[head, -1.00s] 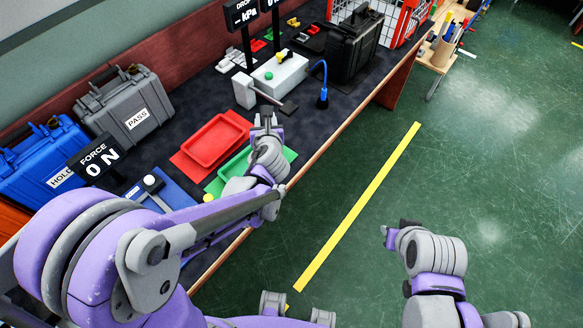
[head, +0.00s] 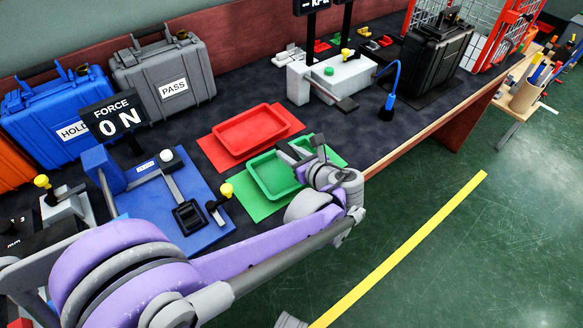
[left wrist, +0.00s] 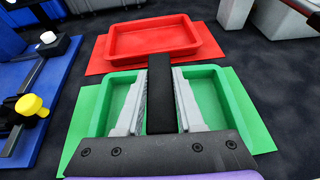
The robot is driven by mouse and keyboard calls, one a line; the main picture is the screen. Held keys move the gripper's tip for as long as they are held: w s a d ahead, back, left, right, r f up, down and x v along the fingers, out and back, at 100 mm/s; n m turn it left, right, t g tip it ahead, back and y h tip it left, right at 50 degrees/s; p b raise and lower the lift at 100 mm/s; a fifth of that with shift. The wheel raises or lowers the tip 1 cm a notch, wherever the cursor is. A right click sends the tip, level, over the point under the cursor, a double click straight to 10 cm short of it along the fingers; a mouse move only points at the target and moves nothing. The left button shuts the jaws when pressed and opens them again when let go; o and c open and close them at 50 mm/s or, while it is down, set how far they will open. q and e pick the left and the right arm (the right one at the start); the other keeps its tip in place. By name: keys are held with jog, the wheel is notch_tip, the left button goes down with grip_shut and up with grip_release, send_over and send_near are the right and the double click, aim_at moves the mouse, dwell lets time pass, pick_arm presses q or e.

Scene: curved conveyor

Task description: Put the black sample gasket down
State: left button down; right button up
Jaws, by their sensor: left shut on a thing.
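My left gripper (head: 302,150) is over the far right part of the green tray (head: 262,187) in the head view. In the left wrist view its two grey fingers (left wrist: 160,78) are shut on a black strip, which I take to be the black sample gasket (left wrist: 160,98). The strip lies above the green tray (left wrist: 100,118), whose floor it partly hides. I cannot tell its height above the tray floor. In the head view the gasket is hard to make out among the fingers.
A red tray (head: 252,150) stands just behind the green one. A blue force fixture (head: 130,200) with a black pad is to the left. A grey-white tester (head: 340,78), a blue flexible lamp (head: 390,85) and a black case (head: 435,60) are behind and right.

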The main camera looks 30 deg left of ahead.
aim_at(290, 171)
pick_arm(q)
jog(key=shift+f+b, duration=0.65)
jog(key=shift+f, duration=1.65)
jog(key=shift+f, duration=0.15)
jog(key=c, duration=0.5)
grip_release()
